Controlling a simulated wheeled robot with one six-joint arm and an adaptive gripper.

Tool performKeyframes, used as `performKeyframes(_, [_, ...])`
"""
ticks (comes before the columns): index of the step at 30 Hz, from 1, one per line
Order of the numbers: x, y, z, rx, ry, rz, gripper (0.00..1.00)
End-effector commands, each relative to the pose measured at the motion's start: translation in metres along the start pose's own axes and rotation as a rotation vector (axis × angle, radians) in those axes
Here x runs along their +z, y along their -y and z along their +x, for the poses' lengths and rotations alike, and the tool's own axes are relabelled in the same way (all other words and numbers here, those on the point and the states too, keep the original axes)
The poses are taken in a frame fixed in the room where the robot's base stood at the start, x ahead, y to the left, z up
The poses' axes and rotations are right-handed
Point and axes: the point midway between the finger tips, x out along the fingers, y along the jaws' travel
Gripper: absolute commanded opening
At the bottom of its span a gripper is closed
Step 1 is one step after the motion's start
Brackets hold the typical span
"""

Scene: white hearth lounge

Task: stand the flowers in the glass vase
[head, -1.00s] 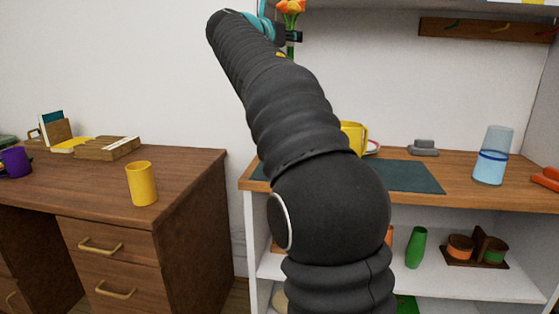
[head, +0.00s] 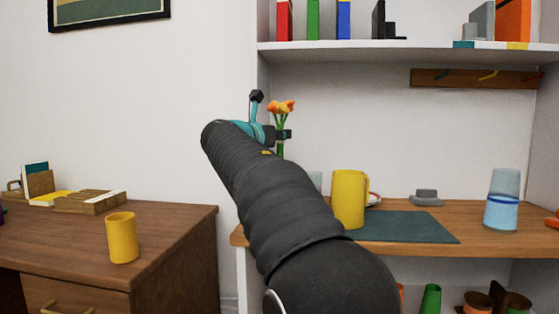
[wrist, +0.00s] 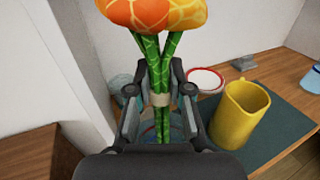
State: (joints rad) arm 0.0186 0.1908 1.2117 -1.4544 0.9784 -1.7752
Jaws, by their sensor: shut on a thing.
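My gripper (head: 281,134) is shut on the green stems of the orange and yellow flowers (head: 281,107), raised above the desk with the blooms up. In the wrist view the fingers (wrist: 160,94) close around the stems at a pale band, and the flowers (wrist: 155,14) fill the top. Another pale glass (head: 315,180) shows partly, left of the yellow jug. Bluish glassy parts show behind the stems in the wrist view; I cannot tell whether the stems touch them.
A shelf (head: 400,46) with books hangs above. A yellow cup (head: 121,238) stands on the left desk.

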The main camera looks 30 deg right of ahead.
Motion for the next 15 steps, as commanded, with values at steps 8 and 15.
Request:
performKeyframes(8, [-0.03, -0.001, -0.001, 0.003, 0.0, -0.001, 0.0])
performKeyframes(15, [-0.037, -0.001, -0.002, 0.004, 0.002, 0.002, 0.0])
